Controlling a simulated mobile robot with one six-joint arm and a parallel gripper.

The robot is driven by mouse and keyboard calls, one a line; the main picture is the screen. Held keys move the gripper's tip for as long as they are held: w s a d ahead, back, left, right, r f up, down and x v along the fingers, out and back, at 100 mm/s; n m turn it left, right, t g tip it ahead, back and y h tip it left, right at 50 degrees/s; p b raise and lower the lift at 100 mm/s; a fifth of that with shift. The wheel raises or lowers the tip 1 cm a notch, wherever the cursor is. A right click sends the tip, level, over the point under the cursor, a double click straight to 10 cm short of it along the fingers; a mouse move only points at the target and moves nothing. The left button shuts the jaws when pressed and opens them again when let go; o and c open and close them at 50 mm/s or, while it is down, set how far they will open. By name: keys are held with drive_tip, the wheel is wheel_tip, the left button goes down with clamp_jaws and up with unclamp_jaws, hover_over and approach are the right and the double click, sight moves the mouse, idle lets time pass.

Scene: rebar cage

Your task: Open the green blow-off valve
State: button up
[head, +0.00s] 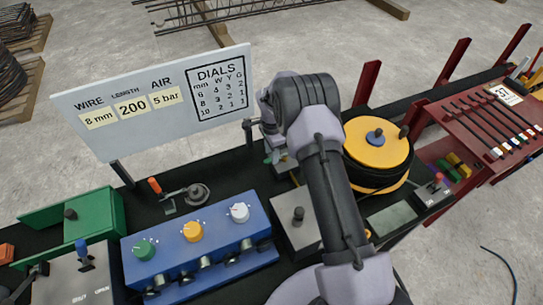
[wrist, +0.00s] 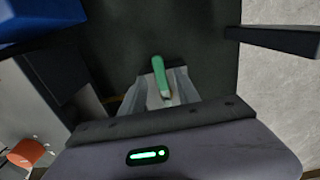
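The green valve lever (wrist: 161,76) shows in the wrist view, standing between the two fingers of my gripper (wrist: 165,84). The fingers are apart, with a gap visible on each side of the lever; I cannot tell whether either one touches it. A pale plate or valve body lies under the lever, partly hidden by the fingers. In the head view my gripper (head: 278,152) points down behind the blue dial box, beside the sign's right post. My arm largely hides the valve there.
The blue dial box (head: 200,250) carries green, yellow and white knobs. A sign board (head: 155,100) stands on posts close to the left of my wrist. A yellow reel (head: 378,146) stands to the right. An orange-handled lever (head: 154,185) sits left on the black bench.

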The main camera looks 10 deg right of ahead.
wheel_tip(320, 180, down, 2)
clamp_jaws()
idle(0.3)
drive_tip(key=shift+w, duration=0.1)
idle(1.2)
